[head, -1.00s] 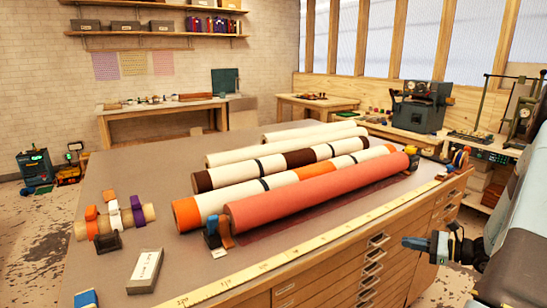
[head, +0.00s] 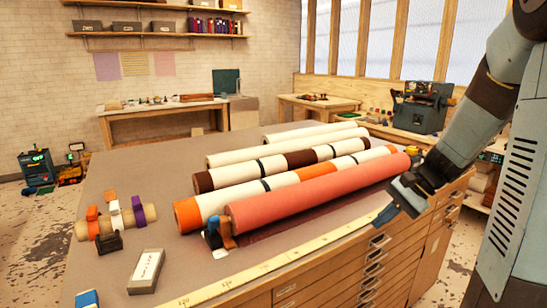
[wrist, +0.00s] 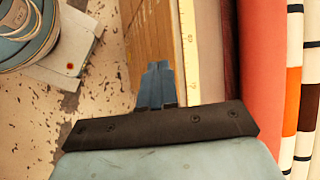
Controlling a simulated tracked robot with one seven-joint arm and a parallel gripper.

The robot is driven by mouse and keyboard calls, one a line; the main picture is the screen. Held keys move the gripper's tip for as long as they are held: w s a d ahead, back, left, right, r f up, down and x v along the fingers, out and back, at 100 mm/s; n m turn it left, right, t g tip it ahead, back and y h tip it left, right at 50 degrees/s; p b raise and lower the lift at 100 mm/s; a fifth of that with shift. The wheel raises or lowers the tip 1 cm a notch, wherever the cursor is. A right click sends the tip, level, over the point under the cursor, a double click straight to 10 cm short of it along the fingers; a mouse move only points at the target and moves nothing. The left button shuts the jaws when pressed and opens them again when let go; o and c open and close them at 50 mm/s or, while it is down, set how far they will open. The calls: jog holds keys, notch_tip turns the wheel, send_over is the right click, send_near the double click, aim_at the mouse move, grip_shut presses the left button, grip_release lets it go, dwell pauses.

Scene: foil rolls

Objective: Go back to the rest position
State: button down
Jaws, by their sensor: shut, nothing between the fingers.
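My gripper (head: 384,216) is shut and empty. In the head view it hangs near the front edge of the bench, beside the right part of the coral-red roll (head: 320,192), pointing down. In the wrist view its closed fingers (wrist: 158,82) lie over the wooden drawer front (wrist: 157,35), just off the yellow ruler strip (wrist: 188,45). The coral roll shows to the right there. My forearm covers part of the bench's right end in the head view.
Several white, brown and orange banded rolls (head: 290,158) lie behind the coral roll. A grey labelled block (head: 146,271) and a small roll with coloured straps (head: 112,221) sit at the left. Bare floor (wrist: 40,115) lies beside the bench.

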jog(key=s+a+r+n+t+h, duration=0.1)
jog(key=s+r+n+t+h, duration=0.1)
jog(key=s+r+n+h, duration=0.2)
jog(key=s+a+r+n+t+h, duration=0.2)
jog(key=s+r+n, duration=0.3)
jog(key=s+r, duration=0.3)
jog(key=s+t+h, duration=0.1)
jog(key=s, duration=0.2)
jog(key=shift+s+a+n+h, duration=0.3)
jog(key=shift+h, duration=0.1)
